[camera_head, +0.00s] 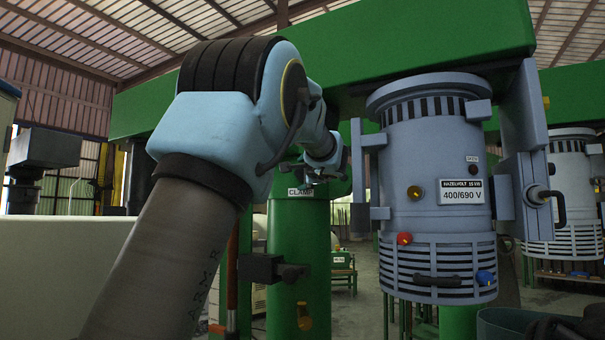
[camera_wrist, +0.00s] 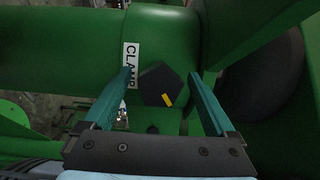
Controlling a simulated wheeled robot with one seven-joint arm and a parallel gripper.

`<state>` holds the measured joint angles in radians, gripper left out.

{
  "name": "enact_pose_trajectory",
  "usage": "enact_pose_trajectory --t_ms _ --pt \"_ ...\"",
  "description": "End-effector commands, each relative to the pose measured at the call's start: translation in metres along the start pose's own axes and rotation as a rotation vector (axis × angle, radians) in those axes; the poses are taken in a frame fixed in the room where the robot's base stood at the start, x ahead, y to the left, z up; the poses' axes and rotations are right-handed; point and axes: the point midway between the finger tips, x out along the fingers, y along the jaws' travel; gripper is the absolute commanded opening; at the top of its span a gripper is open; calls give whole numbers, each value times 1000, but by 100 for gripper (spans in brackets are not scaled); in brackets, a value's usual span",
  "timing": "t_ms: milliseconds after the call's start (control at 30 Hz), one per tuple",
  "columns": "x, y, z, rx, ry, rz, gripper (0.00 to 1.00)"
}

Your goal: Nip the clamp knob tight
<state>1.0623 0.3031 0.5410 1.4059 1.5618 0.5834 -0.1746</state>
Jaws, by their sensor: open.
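The clamp knob (camera_wrist: 152,79) is a dark, many-sided knob with a yellow mark at its lower right, on the green machine body in the wrist view. My gripper (camera_wrist: 160,74) is open, with one teal finger to the left of the knob and one to the right. Gaps show between fingers and knob; I cannot tell how deep the fingers reach. A white CLAMP label (camera_wrist: 130,66) is beside the knob, partly behind the left finger. In the head view the label (camera_head: 300,192) sits on the green column, just below my gripper (camera_head: 338,168); the knob is not clear there.
A grey-blue motor (camera_head: 425,150) marked 400/690 V, with red and blue buttons, hangs right of my arm. A green beam (camera_head: 420,45) crosses above. A black fitting (camera_head: 262,268) juts from the green column (camera_head: 300,235) below. A second motor (camera_head: 572,190) stands at far right.

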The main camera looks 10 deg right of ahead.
Motion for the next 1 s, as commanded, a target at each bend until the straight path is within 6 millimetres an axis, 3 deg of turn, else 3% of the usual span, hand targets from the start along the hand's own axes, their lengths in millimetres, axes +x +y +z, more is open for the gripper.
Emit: enact_pose_trajectory --t_ms 67,767,1000 --pt "0 0 0 0 0 0 87" --pt "0 0 0 0 0 0 8" --pt "0 1 0 14 0 -3 6"
